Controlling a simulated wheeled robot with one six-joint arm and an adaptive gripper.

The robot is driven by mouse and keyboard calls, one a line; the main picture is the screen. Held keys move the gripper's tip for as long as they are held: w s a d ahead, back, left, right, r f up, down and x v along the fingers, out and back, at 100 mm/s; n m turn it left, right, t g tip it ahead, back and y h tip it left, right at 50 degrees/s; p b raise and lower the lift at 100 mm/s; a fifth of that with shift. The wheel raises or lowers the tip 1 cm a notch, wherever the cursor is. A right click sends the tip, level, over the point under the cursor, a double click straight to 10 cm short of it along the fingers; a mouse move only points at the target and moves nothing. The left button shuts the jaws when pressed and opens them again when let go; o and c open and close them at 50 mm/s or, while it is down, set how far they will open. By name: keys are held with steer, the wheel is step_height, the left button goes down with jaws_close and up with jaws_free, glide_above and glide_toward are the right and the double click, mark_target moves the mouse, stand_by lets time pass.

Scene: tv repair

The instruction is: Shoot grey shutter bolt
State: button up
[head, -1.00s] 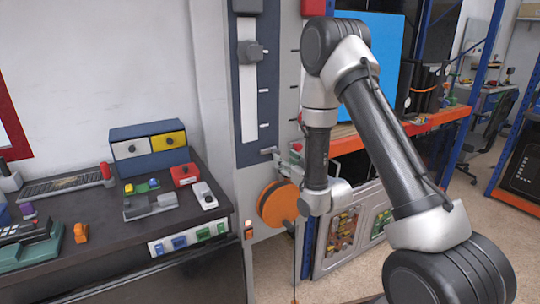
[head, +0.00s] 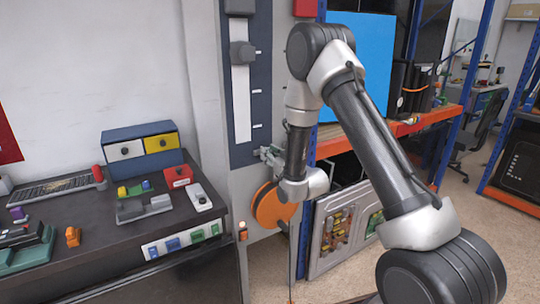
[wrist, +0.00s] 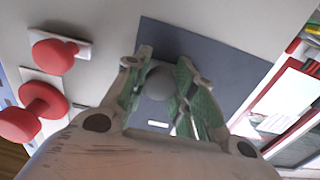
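The dark blue-grey shutter panel (head: 242,130) stands upright on the wall, with a pale slot and a large grey slider (head: 242,53) higher up. My gripper (head: 265,154) is at the panel's lower edge, where it hides the small grey bolt in the head view. In the wrist view, a round grey knob (wrist: 158,84), apparently the bolt's, sits between the spread fingers of my gripper (wrist: 160,65). The green-padded fingers stand on both sides of it. They look open; contact cannot be told.
Two red knobs (wrist: 52,57) and (wrist: 40,110) stick out beside the gripper in the wrist view. An orange disc (head: 272,205) is just below my wrist. A dark workbench (head: 90,245) with several devices is at the left, and an orange-beamed shelf (head: 435,120) at the right.

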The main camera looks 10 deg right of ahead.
mark_target(258, 153)
steer(key=shift+s+a, duration=0.25)
steer(key=shift+a, duration=0.6)
steer(key=shift+s+a, duration=0.25)
steer(key=shift+a, duration=0.55)
jaws_close()
steer(key=o, duration=1.1)
jaws_free()
steer(key=shift+c, duration=0.2)
steer(key=v, duration=0.7)
steer(key=shift+s, duration=0.25)
